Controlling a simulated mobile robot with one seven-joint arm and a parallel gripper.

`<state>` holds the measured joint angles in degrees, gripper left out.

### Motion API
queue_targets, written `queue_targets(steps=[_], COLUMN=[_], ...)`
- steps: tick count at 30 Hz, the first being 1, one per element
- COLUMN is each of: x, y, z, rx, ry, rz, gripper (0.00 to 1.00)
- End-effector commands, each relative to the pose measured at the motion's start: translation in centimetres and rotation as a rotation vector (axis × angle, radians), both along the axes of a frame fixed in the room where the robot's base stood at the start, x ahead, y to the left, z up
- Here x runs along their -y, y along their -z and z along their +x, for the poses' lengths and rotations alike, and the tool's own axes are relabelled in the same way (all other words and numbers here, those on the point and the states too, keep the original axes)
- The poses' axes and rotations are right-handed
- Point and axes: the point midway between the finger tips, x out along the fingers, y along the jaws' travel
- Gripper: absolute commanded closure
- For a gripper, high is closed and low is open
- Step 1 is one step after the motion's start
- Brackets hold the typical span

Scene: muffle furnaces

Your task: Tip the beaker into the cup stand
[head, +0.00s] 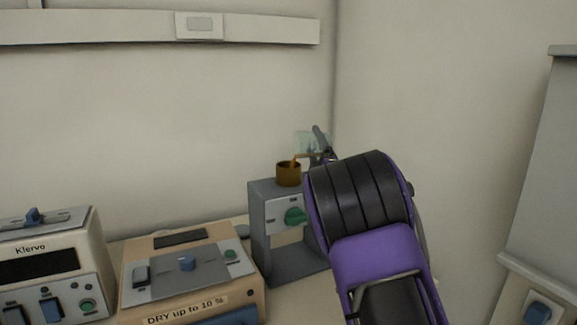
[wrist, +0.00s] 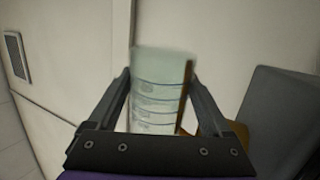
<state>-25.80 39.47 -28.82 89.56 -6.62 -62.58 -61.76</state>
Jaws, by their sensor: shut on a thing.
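The clear greenish beaker (head: 304,139) is up at the cup stand (head: 258,225), partly hidden by my gripper (head: 322,148). It is tilted, and a thin orange-brown stream runs from it down to the brown cup (head: 288,175) on top of the grey stand. In the wrist view the marked beaker (wrist: 157,85) is between my two fingers (wrist: 160,95), with orange-brown liquid along its right side. My gripper is shut on it, above and right of the cup. The wrist view shows part of the cup (wrist: 239,133) and the grey stand (wrist: 285,115); the cup's inside is hidden.
A beige device (head: 192,266) with a "DRY up to 10 %" label stands left of the stand, and a Klervo device (head: 50,262) stands further left. The wall is close behind. A grey panel (head: 545,165) is at the right.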

Motion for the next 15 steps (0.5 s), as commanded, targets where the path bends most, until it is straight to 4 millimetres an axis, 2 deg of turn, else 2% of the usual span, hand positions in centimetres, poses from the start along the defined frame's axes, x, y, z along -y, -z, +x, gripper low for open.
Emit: queue_targets(steps=[11, 15], x=[-0.05, 0.39], y=[-0.10, -0.19], z=[-0.04, -0.93], rx=[0.005, 0.005], ry=[-0.001, 0.000], rz=[-0.007, -0.005], gripper=[1.00, 1.00])
